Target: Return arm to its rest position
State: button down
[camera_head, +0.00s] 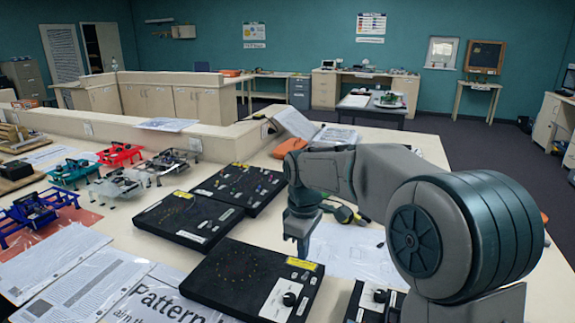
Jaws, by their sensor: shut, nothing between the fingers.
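My arm comes in from the lower right of the head view and is bent, with its elbow joint large in the foreground. My gripper (301,240) points down over the table (130,225), above a white sheet and just right of the black boards. Its fingers are shut with nothing between them. The arm hides part of the table behind it. I cannot tell how high the fingertips are above the surface.
Black boards with knobs (252,277) lie left of and below my gripper. Small coloured frames (120,153) and printed sheets (75,275) cover the left. Dark floor (480,150) is open at right.

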jog(key=s+d+m+t, duration=0.1)
jog(key=s+d+m, duration=0.3)
jog(key=s, duration=0.3)
jog(key=s+d+f+m, duration=0.1)
jog(key=s+d+m, duration=0.3)
jog(key=s, duration=0.4)
jog(key=s+d+m+t, duration=0.1)
jog(key=s+d+m, duration=0.3)
jog(key=s, duration=0.4)
jog(key=shift+s+d+f+m+t, duration=0.2)
jog(key=shift+d+f+m+t, duration=0.15)
jog(key=shift+m, duration=0.25)
